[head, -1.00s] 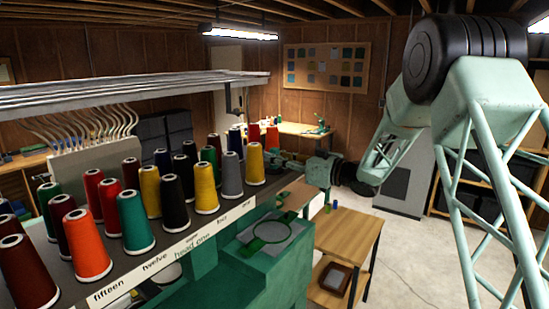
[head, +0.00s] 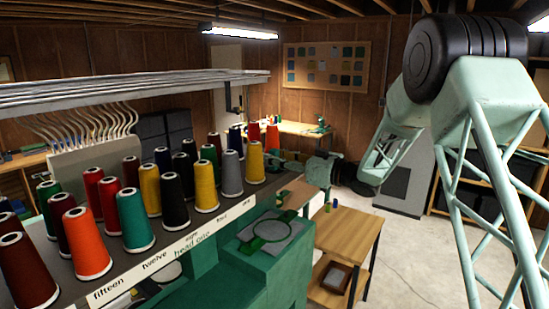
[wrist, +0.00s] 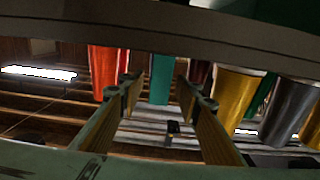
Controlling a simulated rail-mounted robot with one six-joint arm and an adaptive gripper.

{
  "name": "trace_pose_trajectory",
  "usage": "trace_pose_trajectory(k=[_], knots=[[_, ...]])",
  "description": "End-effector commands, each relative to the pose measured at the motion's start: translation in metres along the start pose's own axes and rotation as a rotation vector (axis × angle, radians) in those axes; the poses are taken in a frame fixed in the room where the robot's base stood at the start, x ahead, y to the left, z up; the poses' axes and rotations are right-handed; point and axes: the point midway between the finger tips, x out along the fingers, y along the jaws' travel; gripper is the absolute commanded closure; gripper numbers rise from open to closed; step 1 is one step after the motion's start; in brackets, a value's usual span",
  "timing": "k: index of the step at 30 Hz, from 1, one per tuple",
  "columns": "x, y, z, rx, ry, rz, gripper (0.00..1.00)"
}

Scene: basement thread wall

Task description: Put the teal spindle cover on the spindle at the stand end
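A teal cone (head: 135,221) stands upright in the front row of thread cones in the head view, between an orange cone and a black cone. It is the only teal cone-shaped thing I see; I cannot tell whether it is the spindle cover or a thread cone. My gripper (wrist: 158,102) is open in the wrist view, with nothing between its fingers. A teal cone (wrist: 161,78) shows beyond the fingertips there, apart from them. No bare spindle can be made out.
The cone stand (head: 160,262) is crowded with several coloured cones. A grey rail (head: 120,90) runs above it. A green machine with a hoop (head: 268,232) sits in front. A small wooden table (head: 350,235) stands at right, with open floor beyond.

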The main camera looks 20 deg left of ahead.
Motion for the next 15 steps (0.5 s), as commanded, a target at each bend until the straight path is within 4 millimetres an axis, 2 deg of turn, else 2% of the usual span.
trace_pose_trajectory(k=[8, 15], knots=[[-0.017, 0.000, 0.000, 0.000, -0.001, 0.002, 0.69], [-0.048, 0.001, 0.000, 0.001, -0.001, 0.002, 0.69]])
